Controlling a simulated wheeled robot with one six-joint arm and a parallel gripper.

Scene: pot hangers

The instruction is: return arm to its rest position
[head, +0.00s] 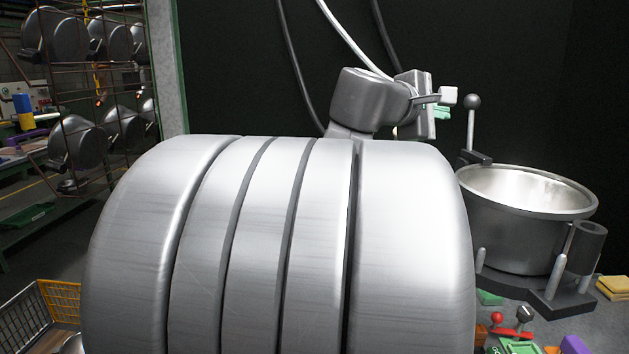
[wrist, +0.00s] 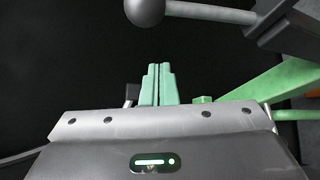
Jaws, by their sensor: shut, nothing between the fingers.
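My gripper (wrist: 158,70) shows in the wrist view with its two green fingers together and nothing between them. In the head view my gripper (head: 443,112) is partly hidden by my wrist and points right, in front of a dark wall. It is up and left of a metal pot (head: 530,190), apart from it. My large grey arm link fills the middle of the head view and hides much of what lies behind it.
A ball-topped lever (head: 472,103) stands just right of my gripper; a ball-ended rod (wrist: 146,11) also shows in the wrist view. A rack of hanging pots (head: 75,140) is at the left. A yellow basket (head: 60,300) and colored blocks lie low down.

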